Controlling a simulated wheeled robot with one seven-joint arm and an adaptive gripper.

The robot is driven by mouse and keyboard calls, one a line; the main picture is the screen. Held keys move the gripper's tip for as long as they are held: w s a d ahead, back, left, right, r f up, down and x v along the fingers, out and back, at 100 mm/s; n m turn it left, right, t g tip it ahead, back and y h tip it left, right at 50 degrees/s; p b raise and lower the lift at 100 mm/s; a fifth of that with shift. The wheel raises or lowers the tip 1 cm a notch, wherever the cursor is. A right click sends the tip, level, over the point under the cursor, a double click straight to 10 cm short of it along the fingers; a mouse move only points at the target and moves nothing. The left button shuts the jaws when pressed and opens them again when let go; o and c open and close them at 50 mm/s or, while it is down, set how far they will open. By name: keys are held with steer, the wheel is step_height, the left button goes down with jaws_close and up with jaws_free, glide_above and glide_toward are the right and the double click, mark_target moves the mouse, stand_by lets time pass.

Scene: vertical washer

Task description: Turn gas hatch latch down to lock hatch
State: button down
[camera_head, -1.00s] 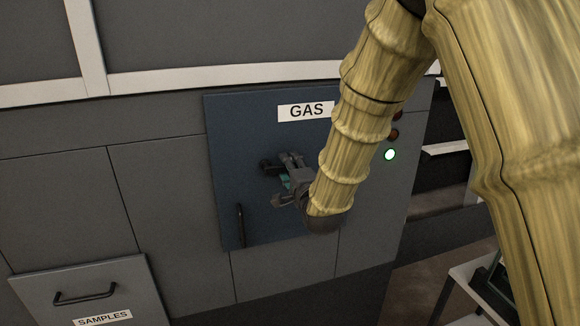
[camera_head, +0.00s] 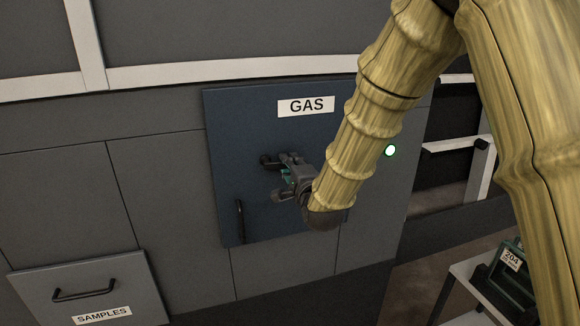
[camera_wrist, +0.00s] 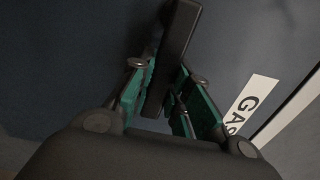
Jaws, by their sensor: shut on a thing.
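The gas hatch (camera_head: 235,130) is a dark blue panel with a white GAS label, flush with the grey wall as far as I can see. Its black latch (camera_head: 266,160) shows at the panel's middle, partly hidden by my gripper (camera_head: 284,175). In the wrist view the latch (camera_wrist: 176,50) is a dark bar between the green-padded fingers of my gripper (camera_wrist: 165,85). The fingers are shut on it. A black upright handle (camera_head: 241,221) sits at the hatch's lower left.
A SAMPLES drawer (camera_head: 120,285) with a black handle is at the lower left. A green light (camera_head: 390,151) glows right of the hatch. A white stand (camera_head: 462,275) with a dark green box (camera_head: 508,285) marked 204 is at the lower right.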

mark_target(266, 179)
steer(key=shift+a+f+m+b, duration=0.1)
steer(key=shift+f+m+b, duration=0.8)
steer(key=shift+m+b, duration=0.65)
steer(key=f+m+b, duration=0.1)
steer(key=m+b, duration=0.1)
steer(key=b, duration=0.2)
steer(key=a+f+m+b, duration=0.1)
steer(key=m+b, duration=0.1)
steer(key=b, duration=0.2)
steer(key=a+f+m+b, duration=0.1)
steer(key=m+b, duration=0.2)
steer(key=b, duration=0.1)
steer(key=shift+s+f, duration=0.25)
steer(key=shift+s, duration=0.1)
steer(key=m+b, duration=0.1)
steer(key=b, duration=0.1)
steer(key=a+m+b, duration=0.1)
steer(key=m+b, duration=0.1)
steer(key=a+m+b, duration=0.1)
steer(key=b, duration=0.2)
steer(key=shift+s+a+f+m, duration=0.1)
steer(key=shift+s+f+m, duration=0.15)
steer(key=shift+s+f, duration=0.15)
steer(key=shift+s+a+r+m+b, duration=0.1)
steer(key=shift+a+m+b, duration=0.3)
steer(key=shift+m+b, duration=0.55)
steer(key=shift+a+r+m+b, duration=0.15)
steer(key=shift+a+m+b, duration=0.1)
steer(key=shift+b, duration=0.3)
steer(key=shift+s, duration=0.1)
